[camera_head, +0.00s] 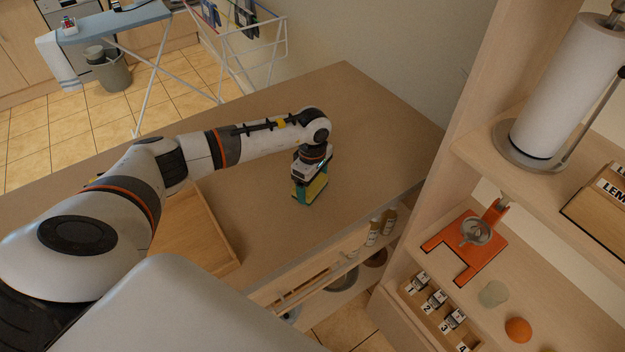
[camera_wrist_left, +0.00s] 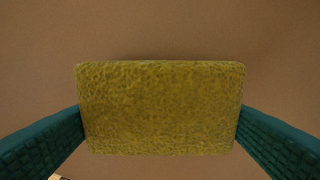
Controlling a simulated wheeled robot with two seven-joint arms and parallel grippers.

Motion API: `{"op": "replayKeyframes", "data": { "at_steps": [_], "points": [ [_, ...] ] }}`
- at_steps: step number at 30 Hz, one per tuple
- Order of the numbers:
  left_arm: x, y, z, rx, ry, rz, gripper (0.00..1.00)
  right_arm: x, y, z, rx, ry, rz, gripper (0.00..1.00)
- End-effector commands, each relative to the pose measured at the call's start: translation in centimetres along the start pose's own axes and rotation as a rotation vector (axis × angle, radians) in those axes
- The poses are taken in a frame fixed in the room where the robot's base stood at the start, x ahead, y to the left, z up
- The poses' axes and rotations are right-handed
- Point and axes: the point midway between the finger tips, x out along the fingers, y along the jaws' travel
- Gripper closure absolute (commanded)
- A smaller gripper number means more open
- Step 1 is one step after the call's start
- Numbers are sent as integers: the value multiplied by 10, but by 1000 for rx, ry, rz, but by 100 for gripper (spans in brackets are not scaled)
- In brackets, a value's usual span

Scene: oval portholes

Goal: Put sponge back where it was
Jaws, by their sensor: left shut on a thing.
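The sponge (camera_wrist_left: 160,108) is a yellow, rough-faced block that fills the middle of the left wrist view. My left gripper (camera_wrist_left: 160,125) has its two green fingers against the sponge's left and right ends, shut on it. In the head view the sponge (camera_head: 317,188) shows small and yellow between the fingers of my left gripper (camera_head: 311,192), over the brown worktop (camera_head: 270,120). I cannot tell whether the sponge touches the worktop. My right gripper is not in view.
A wooden tray (camera_head: 222,232) lies on the worktop left of the gripper. A shelf with bottles (camera_head: 380,226) sits below the worktop's edge. The worktop behind the gripper is clear.

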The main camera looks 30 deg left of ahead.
Motion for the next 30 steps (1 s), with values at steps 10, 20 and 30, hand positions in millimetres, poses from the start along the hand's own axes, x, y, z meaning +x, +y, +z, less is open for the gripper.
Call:
{"op": "replayKeyframes", "data": {
  "at_steps": [10,20,30],
  "points": [
    [6,0,0,1,0,-2,38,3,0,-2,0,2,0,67],
    [5,0,0,1,0,-2,0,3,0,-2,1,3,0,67],
    [-28,-2,1,2,-1,-9,0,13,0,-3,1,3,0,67]
  ]
}}
